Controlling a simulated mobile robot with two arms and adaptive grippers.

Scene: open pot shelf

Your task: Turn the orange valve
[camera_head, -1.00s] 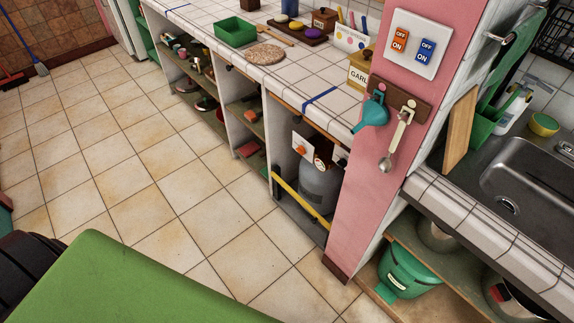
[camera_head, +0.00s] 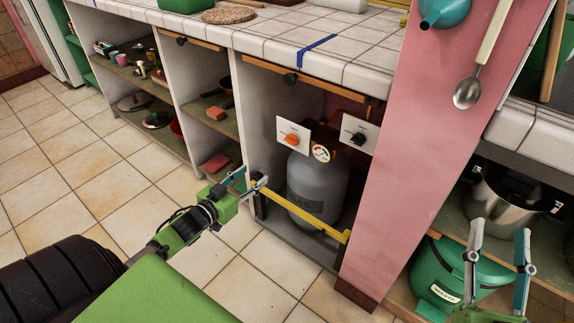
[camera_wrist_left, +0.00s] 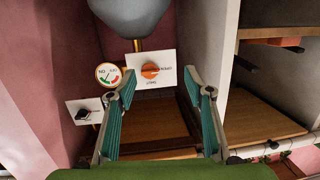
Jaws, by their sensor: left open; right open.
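The orange valve (camera_head: 291,139) is a small knob on a white plate, above a grey gas cylinder (camera_head: 315,190) inside the open cupboard. The left wrist view shows the orange knob (camera_wrist_left: 150,70) beyond and between my left fingers. My left gripper (camera_head: 250,179) is open and empty in front of the cupboard, lower and left of the valve, apart from it. In the left wrist view its teal-padded fingers (camera_wrist_left: 162,92) are spread. My right gripper (camera_head: 498,236) is open and empty at the lower right, before the green bucket.
A black knob (camera_head: 357,138) on a white plate is right of the valve. A round gauge (camera_head: 321,153) sits between them. A yellow bar (camera_head: 305,215) crosses the cupboard front. A pink pillar (camera_head: 425,130) stands right of the opening. A green bucket (camera_head: 437,280) is at lower right.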

